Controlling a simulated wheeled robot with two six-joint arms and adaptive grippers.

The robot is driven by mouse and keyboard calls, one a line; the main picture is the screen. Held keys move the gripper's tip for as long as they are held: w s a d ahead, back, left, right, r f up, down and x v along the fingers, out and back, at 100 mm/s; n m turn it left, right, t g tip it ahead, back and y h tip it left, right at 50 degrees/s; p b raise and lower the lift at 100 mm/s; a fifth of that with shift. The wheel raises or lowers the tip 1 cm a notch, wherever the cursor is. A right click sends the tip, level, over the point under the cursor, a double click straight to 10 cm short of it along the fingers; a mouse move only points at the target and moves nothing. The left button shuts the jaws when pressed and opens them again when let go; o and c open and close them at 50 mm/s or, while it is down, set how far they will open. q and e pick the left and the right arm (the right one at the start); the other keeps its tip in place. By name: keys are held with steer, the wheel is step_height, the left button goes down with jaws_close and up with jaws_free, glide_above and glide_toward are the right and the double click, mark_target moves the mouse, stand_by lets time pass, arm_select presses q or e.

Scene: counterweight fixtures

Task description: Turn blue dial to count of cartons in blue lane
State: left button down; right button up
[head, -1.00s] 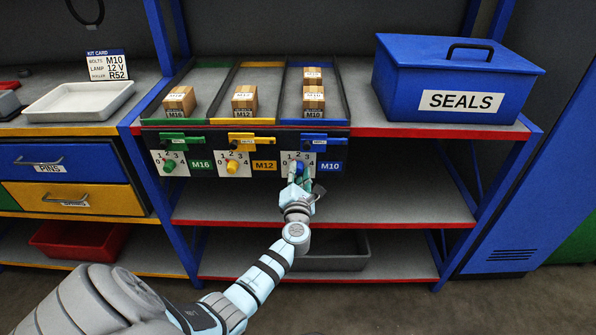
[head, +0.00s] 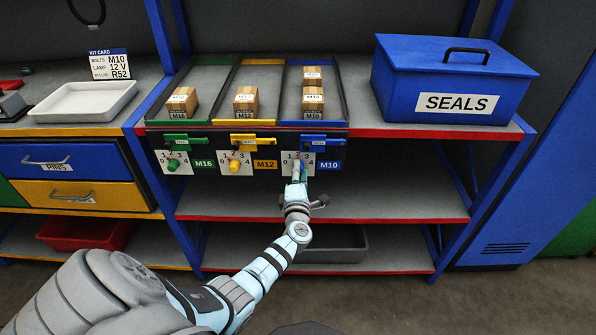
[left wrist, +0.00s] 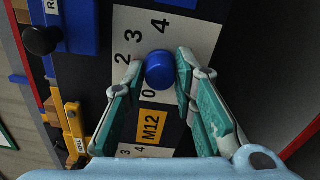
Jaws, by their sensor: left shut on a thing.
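The blue lane (head: 286,97) holds cartons; I see two, one at the back (head: 312,76) and one in front (head: 313,100). The blue dial (left wrist: 160,70) shows in the left wrist view as a round blue knob on a white plate numbered 0 to 4. My left gripper (head: 297,170) is at this dial below the blue lane. In the left wrist view the gripper's (left wrist: 160,72) teal fingers are shut on the dial, one on each side. No pointer mark on the dial is clear. In the head view the gripper hides the dial. My right gripper is not in view.
A green dial (head: 173,165) and a yellow dial (head: 234,165) sit to the left on the same panel. Above them, other lanes each hold one carton. A blue SEALS box (head: 400,75) stands at the right. The shelf (head: 400,203) below is mostly clear.

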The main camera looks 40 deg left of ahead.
arm_select(q)
steer(key=shift+f, duration=0.1)
steer(key=c, duration=1.3)
jaws_free()
steer(key=v, duration=1.2)
steer(key=shift+d, duration=0.1)
